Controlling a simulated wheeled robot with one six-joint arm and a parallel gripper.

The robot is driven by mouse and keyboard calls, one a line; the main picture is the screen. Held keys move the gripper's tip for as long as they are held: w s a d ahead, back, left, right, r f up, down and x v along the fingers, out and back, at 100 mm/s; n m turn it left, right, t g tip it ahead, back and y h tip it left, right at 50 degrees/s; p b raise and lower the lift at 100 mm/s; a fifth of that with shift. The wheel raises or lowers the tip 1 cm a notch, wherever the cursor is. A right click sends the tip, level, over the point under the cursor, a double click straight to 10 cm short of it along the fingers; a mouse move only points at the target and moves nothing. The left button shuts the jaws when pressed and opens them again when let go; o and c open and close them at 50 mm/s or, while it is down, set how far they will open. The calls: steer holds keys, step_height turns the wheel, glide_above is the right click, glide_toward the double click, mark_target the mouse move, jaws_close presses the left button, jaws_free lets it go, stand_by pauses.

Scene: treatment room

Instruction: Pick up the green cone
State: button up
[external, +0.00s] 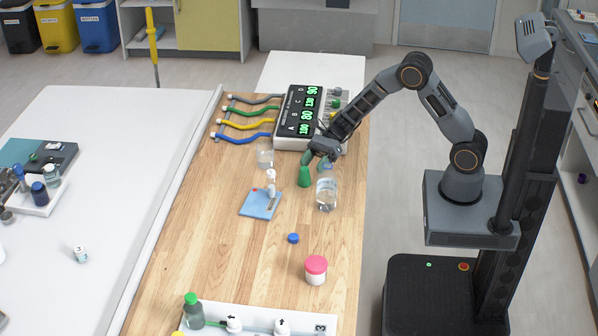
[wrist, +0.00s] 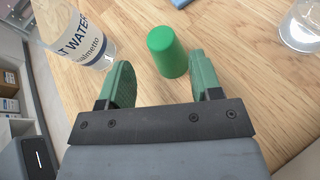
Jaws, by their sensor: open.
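The green cone (external: 304,178) stands upright on the wooden table, just left of a clear water bottle in the external view. In the wrist view the green cone (wrist: 167,52) is ahead of the fingers, nearer the right finger. My gripper (external: 315,163) is low over the table beside the cone. In the wrist view my gripper (wrist: 160,75) has its two green fingers apart with nothing held between them. I cannot tell whether the right finger touches the cone.
The water bottle (external: 326,190) stands close to the gripper; in the wrist view the bottle (wrist: 78,32) is beside the left finger. A glass (external: 265,156), a blue pad (external: 258,207), a blue cap (external: 293,238) and a pink-lidded jar (external: 316,269) are nearby. A monitor (external: 299,110) stands behind.

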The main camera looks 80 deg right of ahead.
mark_target(305, 175)
steer(key=shift+x, duration=2.55)
steer(key=shift+d+f, duration=0.1)
steer(key=shift+c, duration=0.2)
steer(key=c, duration=0.7)
